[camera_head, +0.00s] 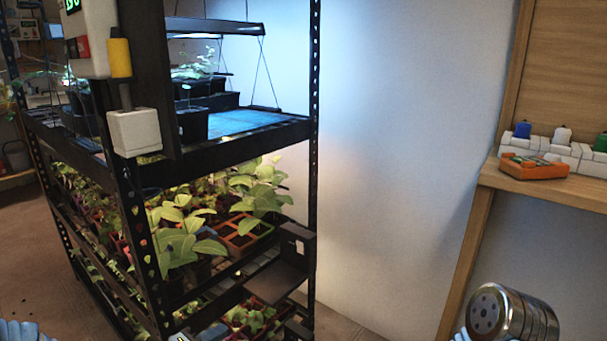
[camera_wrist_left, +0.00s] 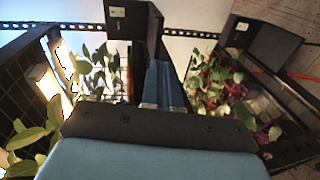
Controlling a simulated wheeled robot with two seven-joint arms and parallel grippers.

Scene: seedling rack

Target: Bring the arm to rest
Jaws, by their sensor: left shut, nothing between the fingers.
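My left gripper (camera_wrist_left: 162,72) shows in the left wrist view, its two blue fingers side by side and shut, with nothing held between them. It faces the rack shelves, with leafy plants on both sides of the fingers. In the head view only a small pale blue part of what may be my left arm shows at the bottom left edge; its fingers cannot be made out there. My right gripper cannot be made out in either view.
A black seedling rack (camera_head: 222,155) with leafy seedlings (camera_head: 185,240) in trays fills the left of the head view.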

